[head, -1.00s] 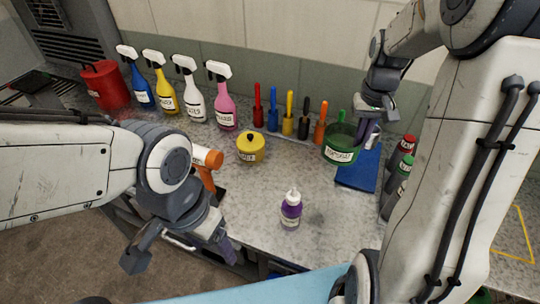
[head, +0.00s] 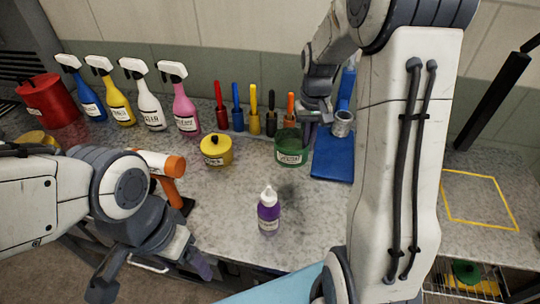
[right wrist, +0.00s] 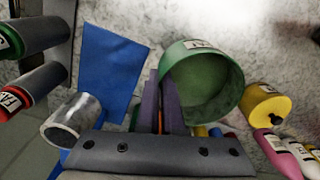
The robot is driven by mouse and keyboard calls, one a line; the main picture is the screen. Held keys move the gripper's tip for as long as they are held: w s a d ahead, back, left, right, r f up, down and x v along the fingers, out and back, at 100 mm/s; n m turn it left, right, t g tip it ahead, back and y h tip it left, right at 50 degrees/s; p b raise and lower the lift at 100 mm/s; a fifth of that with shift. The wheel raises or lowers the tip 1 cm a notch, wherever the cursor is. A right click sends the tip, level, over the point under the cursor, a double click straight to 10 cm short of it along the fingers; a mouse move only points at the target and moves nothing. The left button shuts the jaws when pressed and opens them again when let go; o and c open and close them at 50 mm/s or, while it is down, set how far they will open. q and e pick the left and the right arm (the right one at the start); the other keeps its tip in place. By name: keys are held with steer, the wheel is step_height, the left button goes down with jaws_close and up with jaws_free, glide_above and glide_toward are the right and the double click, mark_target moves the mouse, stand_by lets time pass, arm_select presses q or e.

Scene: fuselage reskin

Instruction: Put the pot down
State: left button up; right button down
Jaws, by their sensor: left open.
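The green pot (head: 291,150), open-topped with a white label, stands upright at the bench's middle, just left of the blue mat (head: 333,166). My right gripper (head: 314,118) is at the pot's right edge. In the right wrist view its two purple fingers are close together with the wall of the green pot (right wrist: 218,95) between them, one finger inside the rim. The pot is at or very near bench height; I cannot tell whether its base touches. My left gripper (head: 152,272) is open and empty, low at the bench's front edge.
A yellow pot (head: 216,150) stands left of the green pot, a purple bottle (head: 268,212) in front. Brushes (head: 254,110) and spray bottles (head: 184,105) line the back. A yellow outline (head: 480,200) marks clear bench at right.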

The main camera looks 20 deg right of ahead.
mark_target(282, 144)
steer(key=w+a+f, duration=0.1)
steer(key=w, duration=0.1)
steer(key=w+a+f+p, duration=0.1)
steer(key=w+a+f, duration=0.2)
steer(key=w, duration=0.1)
steer(key=shift+w+a+f, duration=0.15)
steer(key=shift+a+f, duration=0.15)
steer(key=shift+a, duration=0.1)
step_height(282, 144, down, 4)
steer(key=shift+r+p, duration=0.1)
steer(key=shift+p, duration=0.65)
steer(key=shift+f, duration=0.2)
steer(key=shift+f, duration=0.1)
steer(key=c, duration=1.1)
jaws_free()
